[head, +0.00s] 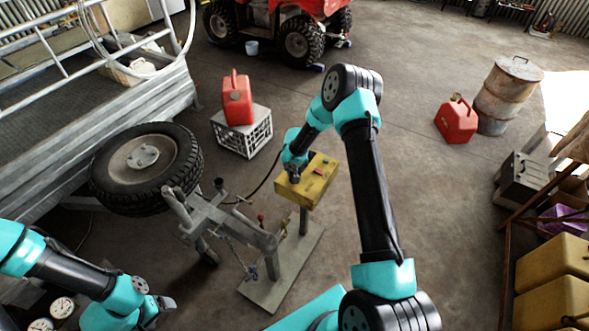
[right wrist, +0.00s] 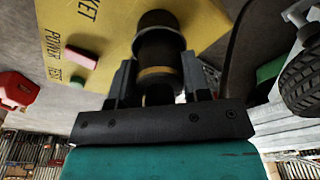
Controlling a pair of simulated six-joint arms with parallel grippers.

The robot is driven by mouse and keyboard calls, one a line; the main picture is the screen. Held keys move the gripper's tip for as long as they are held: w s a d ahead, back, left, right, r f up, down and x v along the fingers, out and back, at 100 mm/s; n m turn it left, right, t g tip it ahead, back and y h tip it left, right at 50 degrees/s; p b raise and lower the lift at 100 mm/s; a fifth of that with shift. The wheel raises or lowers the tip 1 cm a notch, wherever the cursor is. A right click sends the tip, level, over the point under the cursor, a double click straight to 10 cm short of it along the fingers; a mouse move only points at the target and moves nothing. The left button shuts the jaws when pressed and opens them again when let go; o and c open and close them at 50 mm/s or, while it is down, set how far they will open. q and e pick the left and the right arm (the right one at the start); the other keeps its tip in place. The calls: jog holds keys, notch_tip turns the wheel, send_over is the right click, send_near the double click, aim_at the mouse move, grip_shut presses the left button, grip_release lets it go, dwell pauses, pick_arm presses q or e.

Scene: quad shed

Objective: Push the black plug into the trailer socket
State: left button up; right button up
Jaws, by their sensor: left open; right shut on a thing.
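My right gripper (head: 293,174) is at the left end of the yellow box (head: 318,184) on the post. In the right wrist view the right gripper (right wrist: 158,78) is shut on the black plug (right wrist: 158,55), a dark cylinder with a tan band between the fingers. The plug's far end meets a dark round fitting, seemingly the trailer socket (right wrist: 158,20), on the yellow face. The fingers and plug hide the join, so I cannot tell how deep it sits. My left gripper (head: 158,312) is open and empty at the lower left.
A pink block (right wrist: 82,57) sits on the yellow face beside the plug. A black cable (head: 262,178) runs from the box towards the trailer hitch (head: 225,215). A spare wheel (head: 145,165), a crate (head: 245,135) and a red can (head: 237,100) stand left.

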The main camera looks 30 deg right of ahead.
jog(key=shift+f, duration=0.2)
jog(key=o, duration=1.5)
jog(key=shift+r, duration=0.15)
jog(key=shift+r, duration=4.4)
